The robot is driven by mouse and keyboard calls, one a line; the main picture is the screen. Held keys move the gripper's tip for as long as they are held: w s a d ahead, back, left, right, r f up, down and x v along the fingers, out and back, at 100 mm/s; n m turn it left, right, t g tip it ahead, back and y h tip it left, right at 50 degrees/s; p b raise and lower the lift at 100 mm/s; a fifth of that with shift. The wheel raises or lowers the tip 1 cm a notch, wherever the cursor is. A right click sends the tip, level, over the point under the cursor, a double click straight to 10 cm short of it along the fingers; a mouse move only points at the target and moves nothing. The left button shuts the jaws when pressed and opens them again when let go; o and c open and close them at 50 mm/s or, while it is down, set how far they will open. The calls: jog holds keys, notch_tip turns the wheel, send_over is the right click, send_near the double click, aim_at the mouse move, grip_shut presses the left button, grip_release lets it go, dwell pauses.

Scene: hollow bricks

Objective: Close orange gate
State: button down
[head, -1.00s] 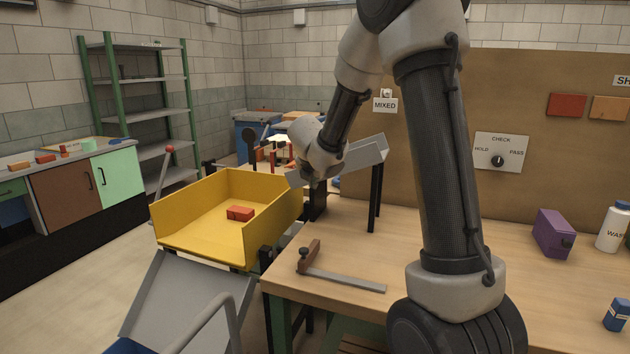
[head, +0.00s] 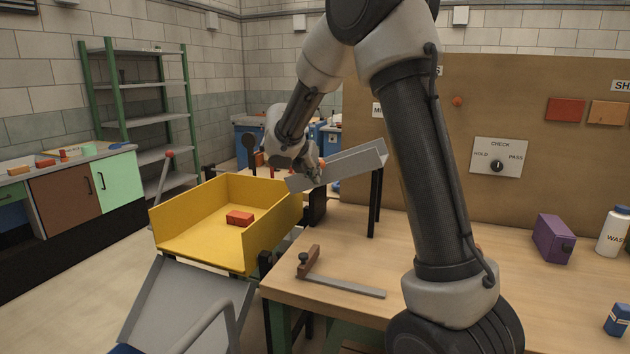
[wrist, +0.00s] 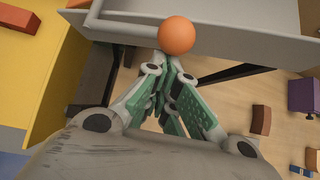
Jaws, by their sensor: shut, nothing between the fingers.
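An orange ball knob (wrist: 178,35) shows large in the wrist view, at the edge of the grey sloped chute (wrist: 235,45). I take it for the handle of the orange gate; the gate's panel is not clearly visible. In the head view, a small patch of orange (head: 322,162) shows beside the grey chute (head: 350,165). My gripper (wrist: 170,66) is shut and empty, with its fingertips just below the knob in the wrist view. Whether they touch it I cannot tell. In the head view my gripper (head: 312,174) is partly hidden behind the chute.
A yellow tray (head: 205,195) holding a red brick (head: 240,218) stands left of the chute's low end. A grey ramp (head: 185,300) lies below it. A square tool (head: 340,286) and a purple box (head: 552,238) are on the workbench (head: 420,250).

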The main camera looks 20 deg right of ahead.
notch_tip(320, 180, up, 6)
jog(key=w+a+n+g+h, duration=0.2)
jog(key=n+g+h, duration=0.1)
jog(key=h, duration=0.1)
jog(key=shift+w+a+f+g+h, duration=0.2)
jog(key=shift+w+a+g+h, duration=0.1)
jog(key=shift+w+a+h, duration=0.1)
dwell(0.3)
dwell(0.4)
